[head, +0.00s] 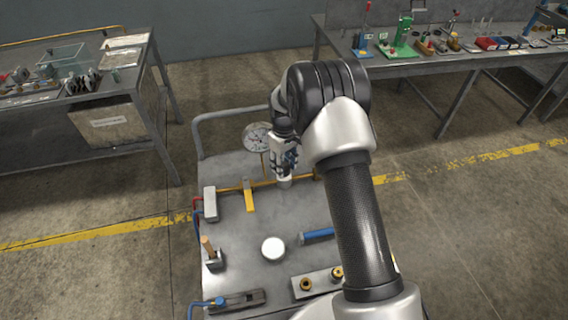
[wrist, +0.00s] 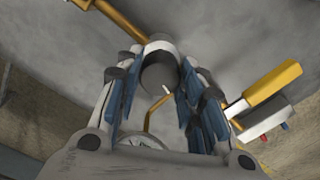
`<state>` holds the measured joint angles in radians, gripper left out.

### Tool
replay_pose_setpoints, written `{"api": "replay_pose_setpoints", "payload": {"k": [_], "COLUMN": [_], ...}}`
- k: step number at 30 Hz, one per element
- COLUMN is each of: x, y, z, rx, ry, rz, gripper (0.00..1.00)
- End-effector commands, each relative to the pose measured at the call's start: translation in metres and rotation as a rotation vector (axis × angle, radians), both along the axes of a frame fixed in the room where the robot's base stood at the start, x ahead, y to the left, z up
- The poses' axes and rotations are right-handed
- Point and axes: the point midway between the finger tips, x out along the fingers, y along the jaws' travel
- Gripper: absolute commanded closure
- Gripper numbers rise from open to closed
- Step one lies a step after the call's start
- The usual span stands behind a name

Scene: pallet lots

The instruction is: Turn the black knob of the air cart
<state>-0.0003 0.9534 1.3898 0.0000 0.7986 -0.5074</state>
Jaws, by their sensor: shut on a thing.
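My gripper (head: 284,168) points down over the far part of the air cart (head: 240,235), above a yellow pipe. In the wrist view my gripper (wrist: 160,72) has its blue-padded fingers on either side of the dark, round knob (wrist: 158,74) and is shut on it. A pale grey round fitting (head: 285,183) shows just below the fingers in the head view. The knob itself is mostly hidden there by the gripper, and its turn angle cannot be told.
A round gauge (head: 257,137) stands just behind my gripper. A yellow lever (head: 249,196) lies to its left, near a grey box (head: 210,204). A white disc (head: 273,248), a blue cylinder (head: 318,235) and brass fittings (head: 306,284) are nearer. Benches stand behind on both sides.

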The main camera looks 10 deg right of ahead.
Motion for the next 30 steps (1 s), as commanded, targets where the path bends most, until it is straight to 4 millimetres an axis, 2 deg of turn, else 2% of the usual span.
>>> {"api": "replay_pose_setpoints", "payload": {"k": [11,12,20,30], "x": [0.0005,0.0005,0.0002,0.0002], "y": [-0.0001,-0.0001,0.0000,0.0000], "z": [0.0004,0.0004,0.0002,0.0012], "rx": [0.000,0.000,0.000,0.000], "ry": [-0.001,-0.001,-0.001,-0.001], "rz": [-0.004,-0.004,-0.003,-0.003], "gripper": [0.89,0.62,0.45,0.44]}}
